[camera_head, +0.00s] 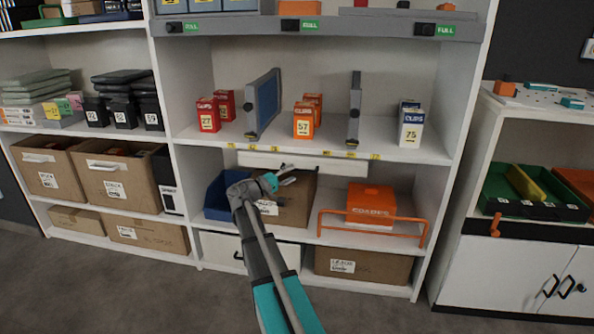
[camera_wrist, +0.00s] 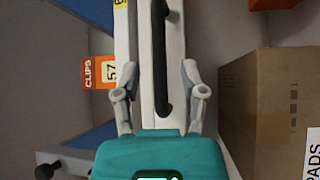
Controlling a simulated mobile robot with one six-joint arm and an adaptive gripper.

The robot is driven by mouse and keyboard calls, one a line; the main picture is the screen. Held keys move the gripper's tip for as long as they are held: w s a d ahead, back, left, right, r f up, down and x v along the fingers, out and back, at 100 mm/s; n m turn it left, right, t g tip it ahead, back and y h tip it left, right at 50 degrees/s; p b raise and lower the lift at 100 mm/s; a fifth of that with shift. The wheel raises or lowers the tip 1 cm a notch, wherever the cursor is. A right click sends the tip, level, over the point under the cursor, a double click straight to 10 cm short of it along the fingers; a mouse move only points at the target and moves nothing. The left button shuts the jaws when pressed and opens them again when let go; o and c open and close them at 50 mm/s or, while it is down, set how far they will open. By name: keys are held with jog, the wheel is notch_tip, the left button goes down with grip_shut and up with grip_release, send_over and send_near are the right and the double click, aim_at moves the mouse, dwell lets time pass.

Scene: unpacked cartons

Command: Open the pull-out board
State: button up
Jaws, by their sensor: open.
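The pull-out board (camera_head: 255,160) is a long white panel just under the middle shelf's front edge. In the wrist view it is an upright white strip (camera_wrist: 146,90) with a black bar handle (camera_wrist: 163,60). My gripper (camera_head: 285,173) is in front of the board. In the wrist view its fingers (camera_wrist: 157,72) are spread apart, one on each side of the handle, with nothing clamped. I cannot tell how deep the fingertips reach around the handle. In the head view my gripper and arm cover part of the board and the handle's area.
A cardboard box (camera_head: 296,203) stands below the board, beside a blue bin (camera_head: 219,197). An orange rail (camera_head: 372,222) and orange box (camera_head: 370,200) are to the right. Orange clip boxes (camera_head: 304,124) and upright blue-grey panels (camera_head: 263,104) stand on the shelf above.

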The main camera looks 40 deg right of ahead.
aim_at(298, 170)
jog(key=shift+s+d+r, duration=0.1)
jog(key=shift+d+r, duration=0.05)
jog(key=shift+d, duration=0.65)
jog(key=shift+s+d+r, duration=0.1)
jog(key=shift+d, duration=0.7)
grip_shut()
